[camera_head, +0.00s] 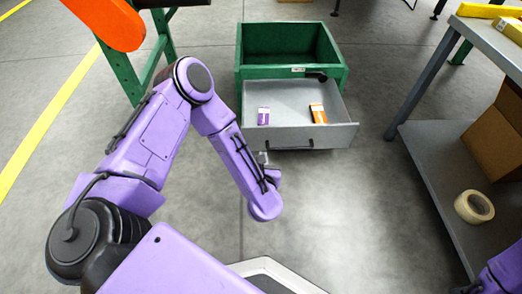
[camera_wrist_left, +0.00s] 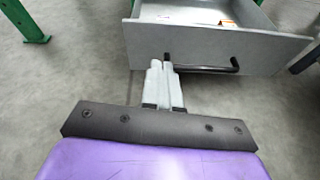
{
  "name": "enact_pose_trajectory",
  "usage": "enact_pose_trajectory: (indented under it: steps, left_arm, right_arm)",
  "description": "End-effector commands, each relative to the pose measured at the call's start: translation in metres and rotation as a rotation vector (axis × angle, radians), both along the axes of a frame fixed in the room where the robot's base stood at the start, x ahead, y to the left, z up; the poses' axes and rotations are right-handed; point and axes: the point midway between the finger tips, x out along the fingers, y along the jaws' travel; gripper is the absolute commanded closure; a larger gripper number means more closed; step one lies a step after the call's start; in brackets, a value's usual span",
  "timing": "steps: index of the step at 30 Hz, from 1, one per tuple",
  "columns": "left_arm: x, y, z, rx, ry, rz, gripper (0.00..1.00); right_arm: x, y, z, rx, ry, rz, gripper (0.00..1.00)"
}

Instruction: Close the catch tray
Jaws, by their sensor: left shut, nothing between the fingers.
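The catch tray (camera_head: 300,135) is a grey drawer pulled out of the front of a green housing (camera_head: 287,75) on the floor. A small purple-and-white box (camera_head: 263,116) and an orange box (camera_head: 318,114) are in it. Its front panel also shows in the left wrist view (camera_wrist_left: 215,50), with a dark bar handle (camera_wrist_left: 205,69). My left gripper (camera_wrist_left: 165,63) is shut and empty, its tips at the left end of the handle; whether they touch it I cannot tell. In the head view the left gripper (camera_head: 263,157) is at the tray's front, left side. My right gripper is not in view.
A grey table with a lower shelf (camera_head: 425,160) stands at the right, holding a cardboard box (camera_head: 497,135) and a tape roll (camera_head: 474,206). A green frame (camera_head: 125,75) stands at the left. The floor before the tray is clear apart from my arm.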

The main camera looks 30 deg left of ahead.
Motion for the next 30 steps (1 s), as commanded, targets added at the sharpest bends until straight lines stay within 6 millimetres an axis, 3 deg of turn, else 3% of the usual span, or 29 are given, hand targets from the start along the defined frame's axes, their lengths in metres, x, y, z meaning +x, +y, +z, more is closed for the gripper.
enact_pose_trajectory:
  steps: [1, 8, 17, 24, 30]
  left_arm:
    - [0.003, 0.002, -0.014, -0.035, -0.036, 0.03, 1.0]
    - [0.018, 0.012, -0.016, -0.082, -0.085, 0.071, 1.0]
    - [0.068, 0.047, -0.038, -0.079, -0.083, 0.07, 1.0]
    - [0.103, 0.07, -0.043, -0.079, -0.081, 0.066, 1.0]
    - [0.116, 0.079, -0.041, -0.078, -0.079, 0.065, 1.0]
  right_arm:
    - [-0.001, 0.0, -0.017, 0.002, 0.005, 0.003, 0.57]
    - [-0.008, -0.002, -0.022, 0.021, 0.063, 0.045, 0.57]
    - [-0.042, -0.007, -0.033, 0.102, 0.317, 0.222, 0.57]
    - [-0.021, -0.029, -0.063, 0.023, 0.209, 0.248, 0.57]
    - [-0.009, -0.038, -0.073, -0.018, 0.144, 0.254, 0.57]
